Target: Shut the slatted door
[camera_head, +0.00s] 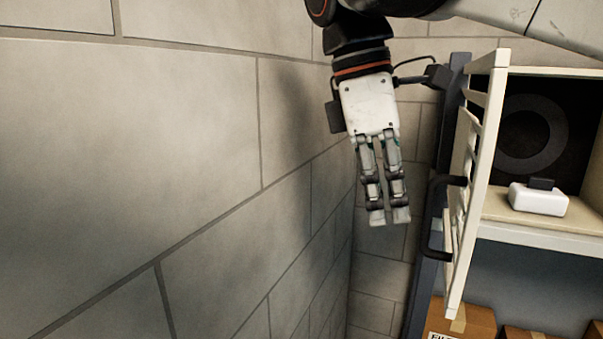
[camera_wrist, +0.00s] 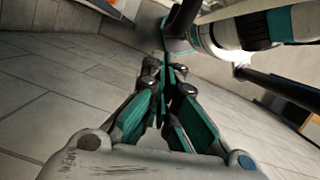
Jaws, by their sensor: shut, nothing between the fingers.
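The slatted door (camera_head: 480,160) is cream-coloured and stands open, swung out from the cabinet and seen nearly edge-on in the head view. A dark bar handle (camera_head: 433,218) sits on its left face. My gripper (camera_head: 389,221) points down in front of the tiled wall, to the left of the door and its handle. Its fingers are together and empty, and it appears apart from the door. In the wrist view my gripper (camera_wrist: 168,75) shows its fingers closed together. I cannot clearly make out the door in the wrist view.
The open cabinet (camera_head: 543,234) holds a white box-shaped device (camera_head: 538,198) before a dark panel with a grey ring (camera_head: 527,133). Cardboard boxes (camera_head: 462,318) stand below. A dark post (camera_head: 424,285) rises behind the door. A tiled wall (camera_head: 130,150) fills the left.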

